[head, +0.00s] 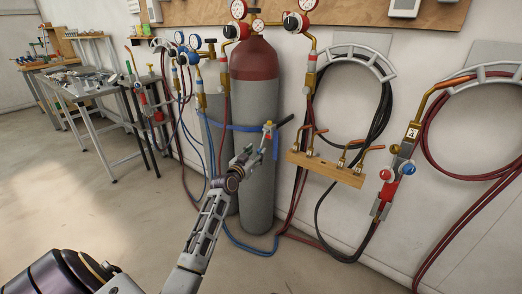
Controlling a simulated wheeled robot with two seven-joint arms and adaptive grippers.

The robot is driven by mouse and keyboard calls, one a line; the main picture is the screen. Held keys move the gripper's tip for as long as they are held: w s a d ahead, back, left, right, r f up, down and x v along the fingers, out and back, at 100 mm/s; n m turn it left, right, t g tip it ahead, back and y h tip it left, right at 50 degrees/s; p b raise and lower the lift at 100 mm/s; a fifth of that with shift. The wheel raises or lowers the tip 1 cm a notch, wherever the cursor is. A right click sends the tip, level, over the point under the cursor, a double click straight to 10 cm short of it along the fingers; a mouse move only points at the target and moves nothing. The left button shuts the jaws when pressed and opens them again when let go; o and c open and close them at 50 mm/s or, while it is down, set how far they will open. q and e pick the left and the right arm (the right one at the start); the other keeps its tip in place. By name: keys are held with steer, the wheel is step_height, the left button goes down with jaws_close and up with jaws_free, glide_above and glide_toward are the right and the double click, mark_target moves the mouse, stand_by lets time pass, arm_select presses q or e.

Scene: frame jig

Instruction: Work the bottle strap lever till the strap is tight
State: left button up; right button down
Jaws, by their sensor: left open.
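A tall grey gas bottle (261,190) with a dark red top stands against the wall. A blue strap (241,128) runs across it, and a blue tail (276,146) hangs at its right side. A dark lever (286,119) sticks out to the right at the strap's right end, beside a small buckle (268,127) with yellow and red on it. My left gripper (262,146) is open in front of the bottle, just below and left of the buckle. It hides part of the strap fitting, and I cannot tell whether it touches it. My right gripper is not in view.
A second grey bottle (218,150) stands close behind on the left. Hoses hang on both sides and lie on the floor (262,246). A metal workbench (80,95) stands at the left.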

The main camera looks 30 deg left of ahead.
mark_target(260, 148)
arm_select(q)
steer(key=shift+w+a+b, duration=0.1)
steer(key=shift+w+b, duration=0.35)
steer(key=shift+w, duration=1.15)
steer(key=shift+w+a, duration=0.1)
steer(key=shift+w, duration=0.95)
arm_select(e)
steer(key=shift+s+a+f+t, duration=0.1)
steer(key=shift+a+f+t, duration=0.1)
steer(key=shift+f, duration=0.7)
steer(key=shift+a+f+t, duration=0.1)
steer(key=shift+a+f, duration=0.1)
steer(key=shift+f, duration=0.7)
arm_select(q)
jaws_close()
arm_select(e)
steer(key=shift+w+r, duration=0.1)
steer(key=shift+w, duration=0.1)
